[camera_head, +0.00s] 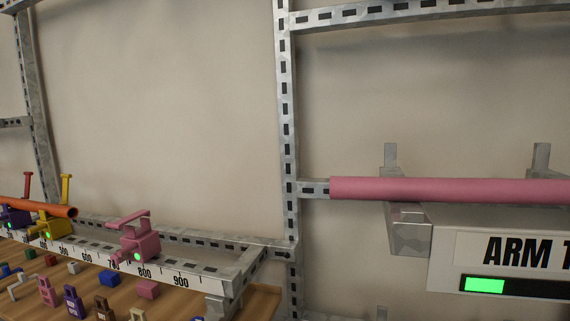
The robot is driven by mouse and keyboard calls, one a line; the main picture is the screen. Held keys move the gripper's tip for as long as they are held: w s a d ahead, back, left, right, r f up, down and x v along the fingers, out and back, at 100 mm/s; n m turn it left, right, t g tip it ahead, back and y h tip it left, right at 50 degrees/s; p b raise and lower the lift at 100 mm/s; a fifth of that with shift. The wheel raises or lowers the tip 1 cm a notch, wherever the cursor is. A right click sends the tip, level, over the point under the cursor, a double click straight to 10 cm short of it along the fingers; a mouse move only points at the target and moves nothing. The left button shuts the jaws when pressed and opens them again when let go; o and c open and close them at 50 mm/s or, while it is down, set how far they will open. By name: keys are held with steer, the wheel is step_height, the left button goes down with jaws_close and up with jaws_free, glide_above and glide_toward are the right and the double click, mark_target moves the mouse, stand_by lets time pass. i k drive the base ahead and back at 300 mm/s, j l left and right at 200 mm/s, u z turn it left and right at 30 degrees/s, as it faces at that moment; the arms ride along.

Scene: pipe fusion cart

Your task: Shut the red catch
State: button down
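A thin red upright lever (28,185), which may be the red catch, stands at the far left behind an orange pipe (45,208). Its lower part is hidden by the pipe, so I cannot tell what it joins. A yellow upright lever (66,190) stands just right of it, above a yellow clamp (55,226) with a green light. A purple clamp (15,217) is partly cut off at the left edge. A pink clamp (138,240) with its arm lying over its top sits farther right on the rail. My gripper is not in view.
A numbered rail (205,281) runs above a wooden board (262,303) with several small coloured blocks and tags. A metal frame post (288,130) stands mid-view. At right, a pink pipe (450,190) lies above a box lettered "ARM T" (510,252) with a green bar.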

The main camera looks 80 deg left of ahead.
mark_target(27, 173)
steer(key=u, duration=3.8)
